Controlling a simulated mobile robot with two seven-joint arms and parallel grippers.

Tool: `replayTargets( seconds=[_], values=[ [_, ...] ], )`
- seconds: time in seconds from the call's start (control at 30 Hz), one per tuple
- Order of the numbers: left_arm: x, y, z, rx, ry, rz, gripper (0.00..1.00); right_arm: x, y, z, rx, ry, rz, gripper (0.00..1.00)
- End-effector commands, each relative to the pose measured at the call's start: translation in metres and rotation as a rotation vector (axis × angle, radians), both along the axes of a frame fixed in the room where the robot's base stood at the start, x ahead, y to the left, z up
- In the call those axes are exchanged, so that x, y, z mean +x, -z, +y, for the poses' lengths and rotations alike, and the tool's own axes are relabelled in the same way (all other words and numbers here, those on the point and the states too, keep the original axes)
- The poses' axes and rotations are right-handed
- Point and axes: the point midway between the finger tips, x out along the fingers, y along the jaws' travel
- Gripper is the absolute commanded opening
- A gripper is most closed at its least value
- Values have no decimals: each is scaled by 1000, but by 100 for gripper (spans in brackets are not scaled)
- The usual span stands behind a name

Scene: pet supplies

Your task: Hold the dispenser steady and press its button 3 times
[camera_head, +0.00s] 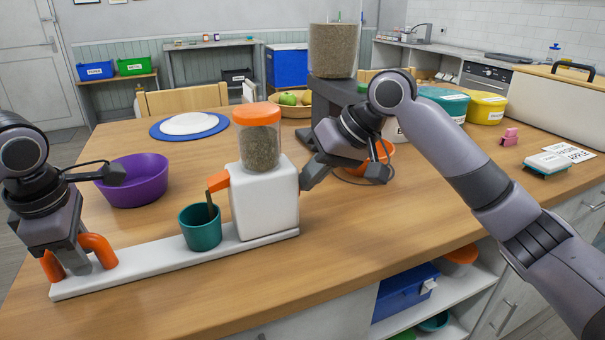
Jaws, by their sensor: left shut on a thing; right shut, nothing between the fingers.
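The dispenser has a white body (264,203), a clear hopper (260,147) of brown pellets with an orange lid, and an orange spout (218,181) on its left. It stands upright on a long white base (165,262). A teal cup (201,230) sits under the spout, with a dark streak between spout and cup. My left gripper (80,266) is shut on the orange handle (99,249) at the base's left end. My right gripper (306,186) is shut and empty, its tips at the dispenser's right side. I cannot tell whether they touch it; the button is not visible.
A purple bowl (137,182) stands behind the base on the left. A white plate on a blue mat (221,124) lies further back. A dark stand with a large pellet container (333,52) is behind my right gripper. The wooden table's front (330,250) is clear.

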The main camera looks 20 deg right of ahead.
Motion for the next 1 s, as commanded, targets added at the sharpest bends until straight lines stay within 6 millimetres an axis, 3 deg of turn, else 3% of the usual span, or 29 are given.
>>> replayTargets(
  seconds=[0.1, 0.47, 0.57, 0.7, 1.0],
  values=[
    [-3, 7, 0, 5, 3, 15, 0, -1, 1, 11, 4, -7, 0, 0],
    [-3, 7, -3, 1, 8, 14, 0, -2, 1, 10, 8, -12, 1, 0],
    [-3, 7, -4, 0, 9, 13, 0, -1, 1, -2, 6, -5, 0, 0],
    [-3, 7, -4, 0, 9, 13, 0, -1, 1, -33, 2, 6, 0, 0],
    [-3, 7, -2, 2, 8, 14, 0, -25, -55, -67, -1, 7, -6, 0]
  ],
)
